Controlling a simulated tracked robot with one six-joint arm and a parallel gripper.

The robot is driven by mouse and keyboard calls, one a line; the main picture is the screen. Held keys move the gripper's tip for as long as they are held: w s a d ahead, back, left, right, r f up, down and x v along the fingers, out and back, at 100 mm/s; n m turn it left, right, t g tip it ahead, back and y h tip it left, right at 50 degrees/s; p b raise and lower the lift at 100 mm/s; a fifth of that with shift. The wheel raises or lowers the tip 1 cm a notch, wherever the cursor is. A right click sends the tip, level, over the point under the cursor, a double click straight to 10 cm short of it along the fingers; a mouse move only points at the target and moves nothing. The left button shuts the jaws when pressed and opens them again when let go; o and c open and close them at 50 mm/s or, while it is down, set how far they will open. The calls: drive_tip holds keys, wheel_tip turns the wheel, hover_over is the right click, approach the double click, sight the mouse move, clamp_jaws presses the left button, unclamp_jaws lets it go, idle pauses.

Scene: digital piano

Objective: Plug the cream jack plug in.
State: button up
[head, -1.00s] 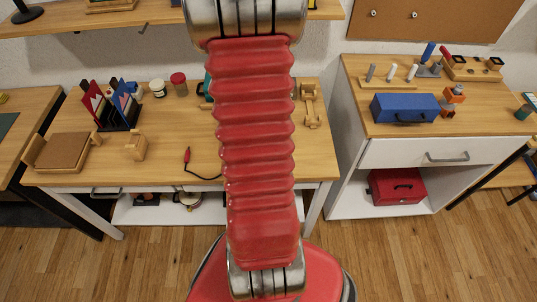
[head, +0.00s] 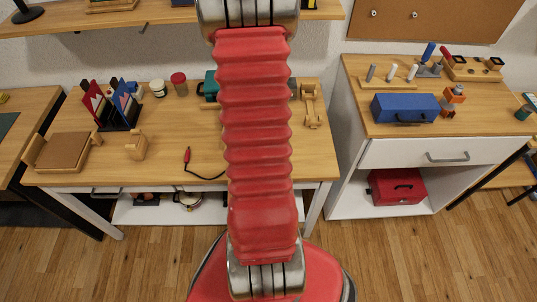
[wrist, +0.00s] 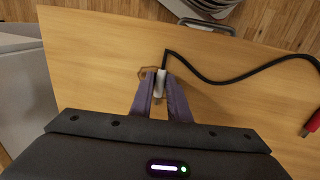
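The cream jack plug (wrist: 161,82) sits between the two fingers of my gripper (wrist: 160,84) in the wrist view, and the fingers look closed on its sides. Its black cable (wrist: 225,81) leaves the far end of the plug and curves off to the right. A red plug (wrist: 312,122) shows at the right edge; the head view shows a red plug (head: 187,155) on the table with black cable. My arm hides the gripper and the cream plug in the head view. I cannot make out a piano or a socket.
The wooden table (head: 85,177) carries a card holder (head: 118,118), jars (head: 179,84), a teal object (head: 209,86) and wooden pieces (head: 311,105). A white cabinet (head: 430,153) with a blue box (head: 405,108) stands at right. Table around the gripper is mostly bare.

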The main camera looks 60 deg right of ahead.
drive_tip(key=shift+c, duration=0.2)
clamp_jaws()
drive_tip(key=shift+r, duration=0.1)
wheel_tip(320, 180, up, 10)
idle(0.8)
idle(0.4)
